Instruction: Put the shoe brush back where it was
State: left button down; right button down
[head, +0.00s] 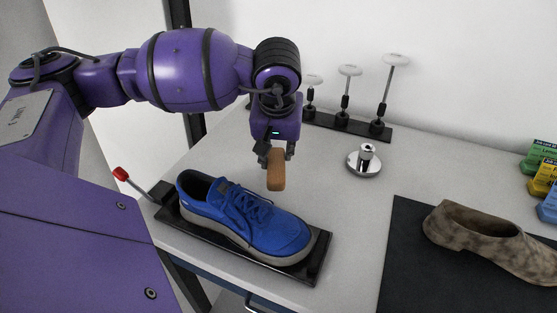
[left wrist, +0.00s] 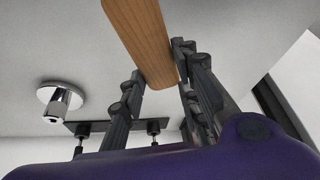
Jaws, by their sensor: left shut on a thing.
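My left gripper (head: 277,152) is shut on the shoe brush (head: 276,172), which has a brown wooden body. It holds the brush in the air just above and behind the toe of the blue shoe. In the left wrist view the brush (left wrist: 145,38) sits between the two dark fingers (left wrist: 157,80). The brush's bristles cannot be made out in either view. My right gripper is in neither view.
A chrome round holder (head: 364,160) stands right of the gripper. A black rack (head: 345,127) with white-topped rods is behind. A brown mottled shoe (head: 490,238) lies on a dark mat (head: 400,265). Coloured boxes (head: 545,178) stand far right.

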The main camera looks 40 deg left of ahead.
aim_at(279, 155)
pick_arm(q)
jog(key=shift+w+f, duration=0.4)
jog(key=shift+f, duration=0.1)
jog(key=shift+a+f, duration=0.1)
jog(key=shift+f, duration=1.45)
jog(key=shift+f, duration=0.25)
jog(key=c, duration=1.3)
grip_release()
jog(key=shift+r, duration=0.1)
jog(key=shift+c, duration=0.2)
jog(key=shift+r, duration=0.1)
jog(key=shift+r, duration=0.35)
jog(key=v, duration=1.1)
jog(key=shift+s+r, duration=0.1)
jog(key=shift+r, duration=0.1)
